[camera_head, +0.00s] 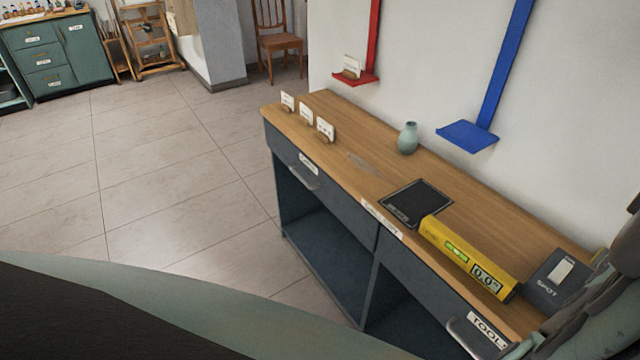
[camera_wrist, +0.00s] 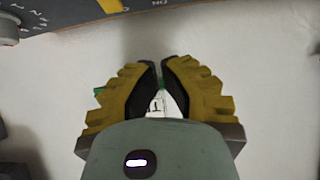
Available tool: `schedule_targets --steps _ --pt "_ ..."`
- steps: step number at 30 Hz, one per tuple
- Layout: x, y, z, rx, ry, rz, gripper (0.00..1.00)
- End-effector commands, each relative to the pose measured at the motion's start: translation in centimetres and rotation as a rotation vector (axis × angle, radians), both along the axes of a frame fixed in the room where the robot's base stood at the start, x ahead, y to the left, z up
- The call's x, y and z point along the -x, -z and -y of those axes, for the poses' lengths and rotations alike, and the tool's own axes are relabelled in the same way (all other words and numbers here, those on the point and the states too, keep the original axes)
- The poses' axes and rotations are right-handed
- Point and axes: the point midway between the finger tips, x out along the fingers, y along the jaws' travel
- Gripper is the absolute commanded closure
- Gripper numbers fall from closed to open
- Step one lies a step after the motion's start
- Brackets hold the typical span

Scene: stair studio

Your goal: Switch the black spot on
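The black spot box (camera_head: 560,281) is a dark box lettered SPOT, at the right end of the wooden bench in the head view. A pale switch plate (camera_head: 563,269) is on its top; I cannot tell its position. Part of my arm covers the right edge of the head view, close beside the box. My gripper (camera_wrist: 160,66) shows in the wrist view with its two yellow-padded fingers brought together and only a thin slit between the tips. A white lettered patch and bits of green show between and behind the fingers; I cannot tell what they are.
A yellow level (camera_head: 468,260) reading 0.0° lies left of the box, beside a black mat (camera_head: 417,203). A vase (camera_head: 407,138) and small card holders stand farther along the bench (camera_head: 350,150). Red and blue wall shelves (camera_head: 467,136) hang above. A dark marked panel (camera_wrist: 60,14) tops the wrist view.

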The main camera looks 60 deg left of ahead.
Motion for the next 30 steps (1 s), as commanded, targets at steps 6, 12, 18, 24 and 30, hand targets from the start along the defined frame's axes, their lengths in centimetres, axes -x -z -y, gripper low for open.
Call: schedule_targets --steps 6,12,18,24,30 --pt "1.6 -1.9 -0.1 0.001 -0.003 0.009 1.00" --pt "3.1 -3.3 -0.1 0.001 -0.003 0.006 1.00" --pt "3.8 -3.9 -0.2 0.001 -0.004 0.002 1.00" --pt "3.9 -4.1 -0.1 0.001 -0.004 0.003 1.00" --pt "3.9 -4.1 -0.1 0.001 -0.003 0.005 1.00"
